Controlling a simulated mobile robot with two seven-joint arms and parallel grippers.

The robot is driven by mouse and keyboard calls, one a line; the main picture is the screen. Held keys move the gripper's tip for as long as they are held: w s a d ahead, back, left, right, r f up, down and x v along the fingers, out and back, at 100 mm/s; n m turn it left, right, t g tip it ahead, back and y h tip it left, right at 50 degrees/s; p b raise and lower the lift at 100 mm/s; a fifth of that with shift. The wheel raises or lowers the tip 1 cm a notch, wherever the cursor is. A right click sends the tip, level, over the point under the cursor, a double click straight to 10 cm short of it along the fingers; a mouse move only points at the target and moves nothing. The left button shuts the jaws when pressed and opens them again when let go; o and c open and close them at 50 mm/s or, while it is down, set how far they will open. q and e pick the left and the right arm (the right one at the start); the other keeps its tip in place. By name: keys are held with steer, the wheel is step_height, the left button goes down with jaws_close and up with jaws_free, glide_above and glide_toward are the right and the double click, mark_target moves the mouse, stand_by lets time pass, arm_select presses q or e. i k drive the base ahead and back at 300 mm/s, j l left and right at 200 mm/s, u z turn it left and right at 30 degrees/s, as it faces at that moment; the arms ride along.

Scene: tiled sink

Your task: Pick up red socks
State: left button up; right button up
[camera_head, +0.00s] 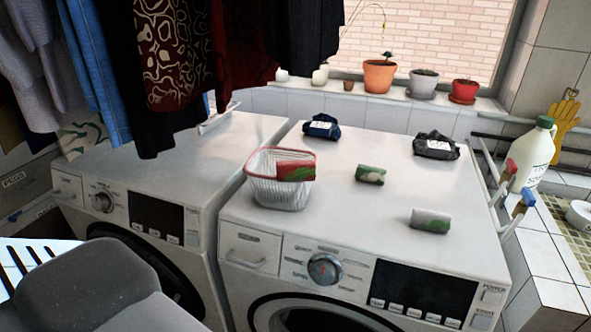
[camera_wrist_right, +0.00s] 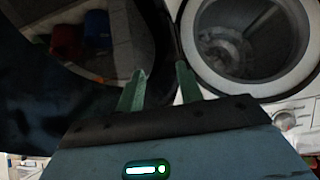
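A red bundle with some green on it (camera_head: 295,171), which looks like rolled red socks, is at the right side of a white wire basket (camera_head: 278,195) with a pink rim. I cannot tell whether it rests inside or on the rim. The basket stands on the right washing machine (camera_head: 330,215). My right gripper (camera_wrist_right: 160,68) shows in the right wrist view with its two green fingers apart and nothing between them. It is low, in front of a round machine door (camera_wrist_right: 250,40), away from the basket. My left gripper is not in view.
Other rolled bundles lie on the right machine: dark blue (camera_head: 322,127), black (camera_head: 436,146), green (camera_head: 370,174) and pale (camera_head: 430,220). Clothes (camera_head: 175,55) hang low over the left machine (camera_head: 165,170). Flower pots (camera_head: 379,76) line the sill. A jug (camera_head: 533,155) stands at right.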

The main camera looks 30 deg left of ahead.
mark_target(287, 171)
steer(key=u, duration=1.25)
steer(key=k, duration=0.05)
